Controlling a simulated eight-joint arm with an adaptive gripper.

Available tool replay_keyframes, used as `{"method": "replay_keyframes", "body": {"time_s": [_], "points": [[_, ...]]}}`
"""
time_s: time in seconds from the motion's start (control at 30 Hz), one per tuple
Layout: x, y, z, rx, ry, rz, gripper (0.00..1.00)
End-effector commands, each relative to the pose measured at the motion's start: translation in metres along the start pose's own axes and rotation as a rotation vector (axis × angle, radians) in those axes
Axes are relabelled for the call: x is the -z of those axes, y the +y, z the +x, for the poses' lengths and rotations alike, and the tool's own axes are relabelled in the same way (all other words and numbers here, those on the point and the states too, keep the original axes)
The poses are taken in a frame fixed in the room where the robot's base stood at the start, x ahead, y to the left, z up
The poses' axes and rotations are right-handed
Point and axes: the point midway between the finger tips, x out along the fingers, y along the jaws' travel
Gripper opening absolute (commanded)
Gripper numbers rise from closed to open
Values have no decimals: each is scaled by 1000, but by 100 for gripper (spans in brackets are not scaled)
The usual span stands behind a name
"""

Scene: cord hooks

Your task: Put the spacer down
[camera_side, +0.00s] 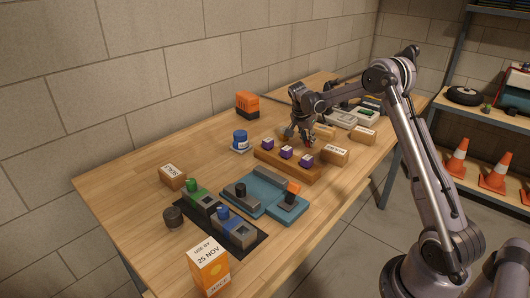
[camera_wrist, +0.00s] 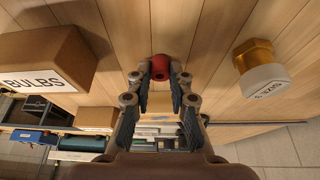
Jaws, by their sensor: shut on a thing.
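My gripper (camera_side: 297,138) is over the table behind the wooden rack with purple cubes in the side view. In the wrist view my gripper (camera_wrist: 160,75) has its two fingertips closed on a small red round piece (camera_wrist: 160,66) with a dark hole at its centre, which I take to be the spacer. The piece sits between the tips with bare wooden tabletop behind it. In the side view it is too small and hidden by the fingers to make out, and I cannot tell whether it touches the table.
The wooden rack (camera_side: 288,166) stands just in front of my gripper. A BULBS box (camera_wrist: 45,60) is at the left and a gold jar with a white lid (camera_wrist: 258,66) at the right. A blue jar (camera_side: 240,139) stands left of the rack. The table's left back is mostly clear.

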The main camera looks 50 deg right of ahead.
Motion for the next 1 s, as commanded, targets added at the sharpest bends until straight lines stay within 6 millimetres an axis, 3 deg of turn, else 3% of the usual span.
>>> {"method": "replay_keyframes", "body": {"time_s": [0.3,0.33,0.4,0.77,1.0], "points": [[-1,0,3,0,0,0,6],[-1,0,3,0,0,0,28],[-1,0,3,0,0,0,42],[1,0,-1,0,0,0,42],[0,0,-35,1,0,-2,42]]}}
